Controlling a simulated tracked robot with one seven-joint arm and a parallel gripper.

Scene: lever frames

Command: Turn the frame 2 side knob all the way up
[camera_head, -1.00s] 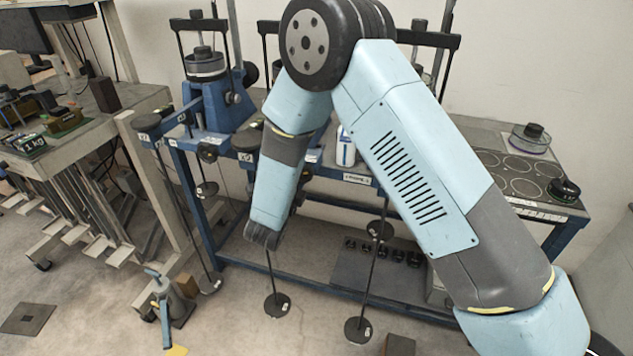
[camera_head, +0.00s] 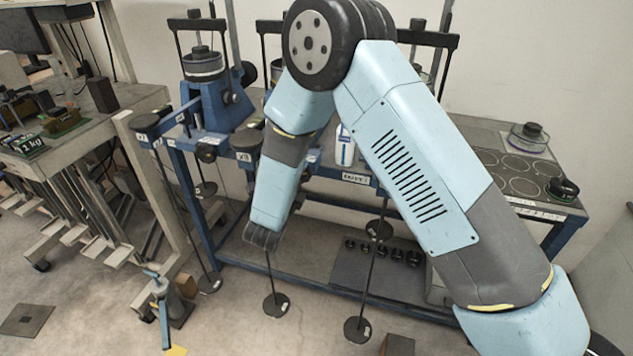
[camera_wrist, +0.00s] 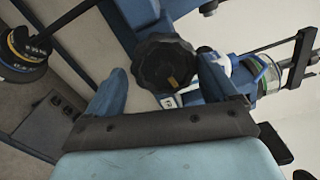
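A black ribbed knob (camera_wrist: 165,63) shows in the wrist view, facing the camera on blue frame metal, with a small white label below it. My gripper (camera_wrist: 160,82) is open. Its left finger stands apart from the knob's left side, and its right finger is close to the right side; I cannot tell whether it touches. In the head view my arm hides the gripper and part of the middle of the bench. A blue frame (camera_head: 222,110) with a glass cylinder stands to the left of my arm, with black side knobs (camera_head: 207,151) near its front. The frame number at my gripper is not readable.
Black discs hang on rods below the bench, one (camera_head: 276,304) near my arm and another (camera_head: 357,329) to its right. A grey side table (camera_head: 150,98) stands at the left. A disc weight (camera_wrist: 25,50) and a glass cylinder (camera_wrist: 268,75) flank my gripper.

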